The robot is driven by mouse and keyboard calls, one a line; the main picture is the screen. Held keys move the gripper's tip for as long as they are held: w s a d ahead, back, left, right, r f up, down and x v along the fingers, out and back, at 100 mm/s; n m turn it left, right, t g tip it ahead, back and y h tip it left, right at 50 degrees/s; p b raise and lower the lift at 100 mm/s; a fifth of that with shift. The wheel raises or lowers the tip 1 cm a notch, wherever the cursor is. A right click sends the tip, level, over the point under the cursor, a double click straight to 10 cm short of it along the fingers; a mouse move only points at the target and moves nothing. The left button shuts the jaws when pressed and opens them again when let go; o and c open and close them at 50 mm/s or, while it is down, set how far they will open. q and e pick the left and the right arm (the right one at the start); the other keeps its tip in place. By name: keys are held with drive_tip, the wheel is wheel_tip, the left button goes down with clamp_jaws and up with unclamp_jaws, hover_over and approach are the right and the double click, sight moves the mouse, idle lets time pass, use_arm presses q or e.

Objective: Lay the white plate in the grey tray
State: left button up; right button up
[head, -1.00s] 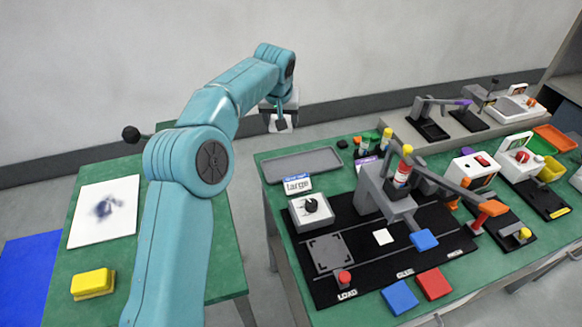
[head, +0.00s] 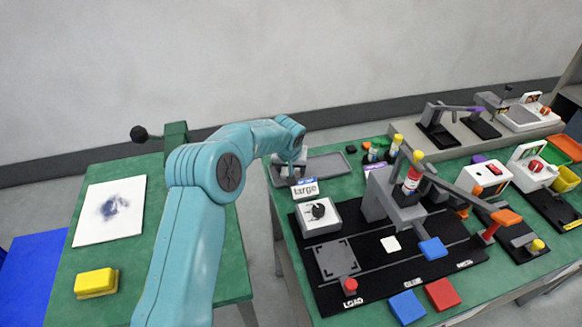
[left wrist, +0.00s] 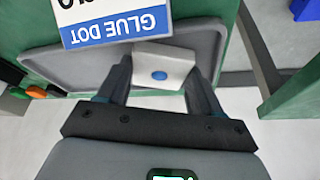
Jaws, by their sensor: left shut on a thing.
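The white plate (left wrist: 158,72), a small square with a blue dot, is between the fingers of my left gripper (left wrist: 160,88), which is shut on it. In the left wrist view the plate overlaps the grey tray (left wrist: 205,40); I cannot tell whether it touches the tray floor. In the head view my left gripper (head: 291,170) is over the left part of the grey tray (head: 328,166), behind the sign. The plate is hardly visible there. My right gripper is not in view.
A white dial box (head: 318,216) and a grey press on a black mat (head: 362,285) are nearby. The tray's right part looks clear.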

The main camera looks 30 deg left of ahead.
use_arm(q)
drive_tip(key=shift+f+b, duration=0.2)
drive_tip(key=shift+b, duration=0.1)
drive_tip(key=o, duration=1.1)
drive_tip(key=shift+r, duration=0.1)
drive_tip(key=shift+o, duration=0.2)
drive_tip(key=shift+s+r, duration=0.1)
drive_tip(key=shift+r, duration=0.35)
drive_tip(key=v, duration=1.1)
drive_tip(key=shift+s+r, duration=0.15)
drive_tip(key=shift+s, duration=0.05)
